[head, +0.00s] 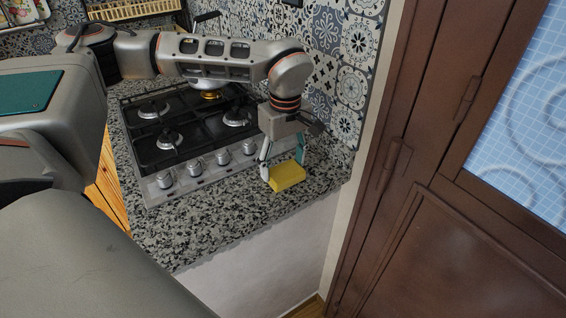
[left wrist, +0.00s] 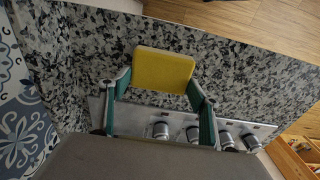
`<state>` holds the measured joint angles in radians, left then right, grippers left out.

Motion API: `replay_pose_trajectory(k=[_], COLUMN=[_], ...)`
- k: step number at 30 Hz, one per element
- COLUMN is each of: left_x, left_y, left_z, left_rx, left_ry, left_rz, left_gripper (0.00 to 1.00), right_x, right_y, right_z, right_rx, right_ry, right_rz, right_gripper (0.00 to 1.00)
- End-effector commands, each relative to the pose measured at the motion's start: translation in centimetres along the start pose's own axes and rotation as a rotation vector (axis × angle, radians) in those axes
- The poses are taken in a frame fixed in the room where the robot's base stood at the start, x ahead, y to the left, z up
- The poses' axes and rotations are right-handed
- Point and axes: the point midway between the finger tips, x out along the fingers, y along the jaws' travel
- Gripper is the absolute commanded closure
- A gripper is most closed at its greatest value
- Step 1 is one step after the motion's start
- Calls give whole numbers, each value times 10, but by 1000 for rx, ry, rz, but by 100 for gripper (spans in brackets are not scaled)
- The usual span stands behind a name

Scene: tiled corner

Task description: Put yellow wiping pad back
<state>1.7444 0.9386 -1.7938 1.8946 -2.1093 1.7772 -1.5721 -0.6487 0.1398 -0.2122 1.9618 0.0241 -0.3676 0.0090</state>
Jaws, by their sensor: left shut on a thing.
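The yellow wiping pad (head: 287,176) is at the right end of the speckled granite counter (head: 225,222), just right of the stove knobs. My left gripper (head: 284,166) points down and is shut on the pad, one finger on each side. In the left wrist view the pad (left wrist: 163,70) sits between the two green-padded fingertips (left wrist: 160,88), with the counter behind it. I cannot tell whether the pad's underside touches the counter. My right gripper is not in view.
A black gas stove (head: 185,130) with several front knobs (head: 193,166) lies left of the pad. A patterned tile wall (head: 345,85) stands behind the counter. A brown wooden door (head: 420,190) is to the right. The counter's front strip is clear.

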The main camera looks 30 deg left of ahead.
Motion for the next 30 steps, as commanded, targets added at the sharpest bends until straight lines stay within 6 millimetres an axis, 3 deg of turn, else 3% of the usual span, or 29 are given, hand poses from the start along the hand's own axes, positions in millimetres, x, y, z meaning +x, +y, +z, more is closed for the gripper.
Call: replay_pose_trajectory(k=[1,2,3,17,30], left_x=[2,1,1,-7,-91], left_y=[0,0,0,1,1], left_z=[0,0,0,0,0], left_rx=[0,0,0,1,0], left_ry=[0,0,0,1,1], left_rz=[-1,0,0,2,3], left_gripper=[58,31,22,22,22], right_x=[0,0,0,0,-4], right_y=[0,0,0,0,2], right_z=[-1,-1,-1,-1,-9], right_rx=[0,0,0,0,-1], right_ry=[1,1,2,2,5], right_rz=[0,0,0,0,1], right_gripper=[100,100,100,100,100])
